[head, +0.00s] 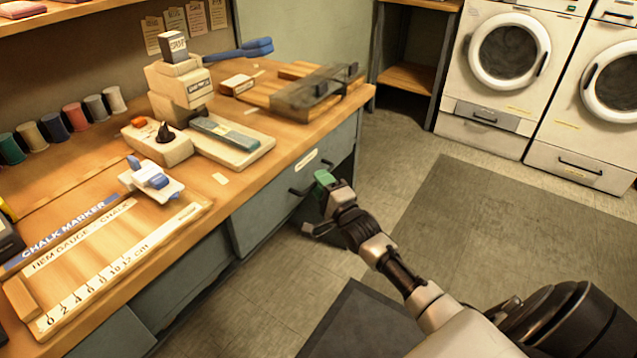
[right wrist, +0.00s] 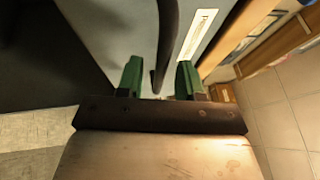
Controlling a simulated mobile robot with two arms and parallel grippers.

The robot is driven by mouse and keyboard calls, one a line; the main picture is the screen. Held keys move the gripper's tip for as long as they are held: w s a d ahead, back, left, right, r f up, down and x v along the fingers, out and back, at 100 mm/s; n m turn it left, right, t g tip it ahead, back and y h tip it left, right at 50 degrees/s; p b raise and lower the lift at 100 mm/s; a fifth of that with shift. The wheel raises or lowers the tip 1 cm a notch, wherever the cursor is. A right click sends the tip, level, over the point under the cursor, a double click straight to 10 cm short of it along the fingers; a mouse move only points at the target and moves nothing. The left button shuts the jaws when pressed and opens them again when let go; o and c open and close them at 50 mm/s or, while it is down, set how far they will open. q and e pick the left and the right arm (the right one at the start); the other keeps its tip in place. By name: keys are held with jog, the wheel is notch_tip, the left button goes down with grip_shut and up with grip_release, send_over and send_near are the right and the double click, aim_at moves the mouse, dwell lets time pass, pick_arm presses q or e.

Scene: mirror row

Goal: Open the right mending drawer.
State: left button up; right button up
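The right mending drawer (head: 262,215) is a grey-blue front under the wooden bench top, with a pale label (head: 306,160). It looks closed, its front close under the bench edge. Its dark bar handle (head: 297,191) is partly hidden by my right gripper (head: 315,207), which is at the drawer front. In the right wrist view, the dark handle (right wrist: 165,45) runs between the two green fingertips of my gripper (right wrist: 159,80). The fingers are apart, with gaps beside the bar; I cannot tell whether either touches it. My left gripper is not in view.
The wooden bench (head: 215,205) holds a hem gauge board (head: 110,255), thread spools (head: 55,128) and a blue-handled brush (head: 240,50). Washing machines (head: 505,65) stand at the back right. The floor before the drawer is clear, with a dark mat (head: 365,325) nearby.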

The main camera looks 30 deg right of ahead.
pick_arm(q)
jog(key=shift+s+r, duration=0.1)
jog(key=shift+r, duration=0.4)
pick_arm(e)
jog(key=shift+w+r, duration=0.15)
jog(key=shift+w, duration=0.55)
grip_shut()
jog(key=shift+s, duration=0.1)
